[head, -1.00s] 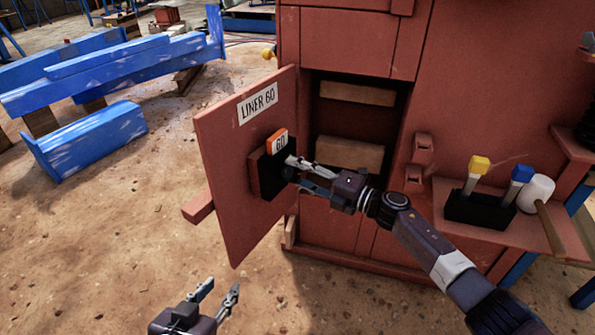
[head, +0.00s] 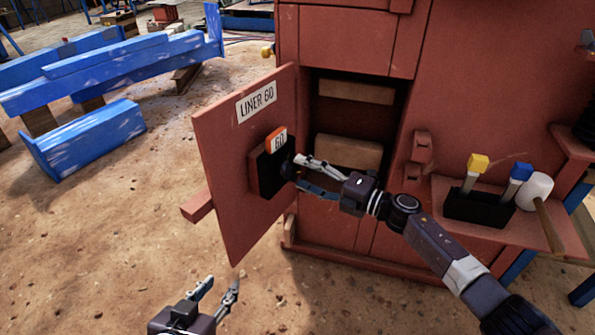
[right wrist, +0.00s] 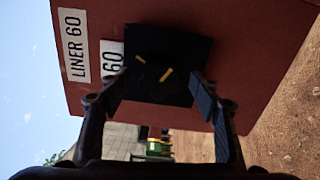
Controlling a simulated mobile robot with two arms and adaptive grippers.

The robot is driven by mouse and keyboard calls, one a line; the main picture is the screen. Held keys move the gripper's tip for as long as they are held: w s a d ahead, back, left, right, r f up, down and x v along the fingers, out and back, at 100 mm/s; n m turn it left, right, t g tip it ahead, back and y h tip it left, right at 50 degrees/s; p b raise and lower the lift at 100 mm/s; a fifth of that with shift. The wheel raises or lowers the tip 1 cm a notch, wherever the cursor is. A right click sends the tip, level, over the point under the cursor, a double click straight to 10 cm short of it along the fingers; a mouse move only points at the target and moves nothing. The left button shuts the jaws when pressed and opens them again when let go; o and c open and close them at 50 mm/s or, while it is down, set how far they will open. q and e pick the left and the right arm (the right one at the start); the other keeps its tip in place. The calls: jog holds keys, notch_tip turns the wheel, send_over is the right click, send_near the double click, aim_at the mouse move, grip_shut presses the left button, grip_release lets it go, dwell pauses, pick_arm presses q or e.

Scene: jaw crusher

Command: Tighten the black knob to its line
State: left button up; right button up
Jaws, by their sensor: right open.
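The black knob (head: 289,170) sits on a black block (head: 265,173) on the open red door (head: 232,150). In the right wrist view the knob (right wrist: 158,84) is dark against the block, with two short yellow marks apart from each other; its outline is hard to make out. My right gripper (head: 299,172) is open in front of the knob, its fingertips on either side of it in the wrist view; contact cannot be told. My left gripper (head: 221,285) is open and empty, low in the head view, away from the door.
An orange-and-white "60" tag (head: 276,140) stands on the block, below the "LINER 60" label (head: 256,101). A shelf (head: 470,225) at right bears a black holder with yellow and blue handled tools and a mallet (head: 536,192). Blue beams lie at left.

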jog(key=v, duration=0.9)
jog(key=shift+d, duration=0.15)
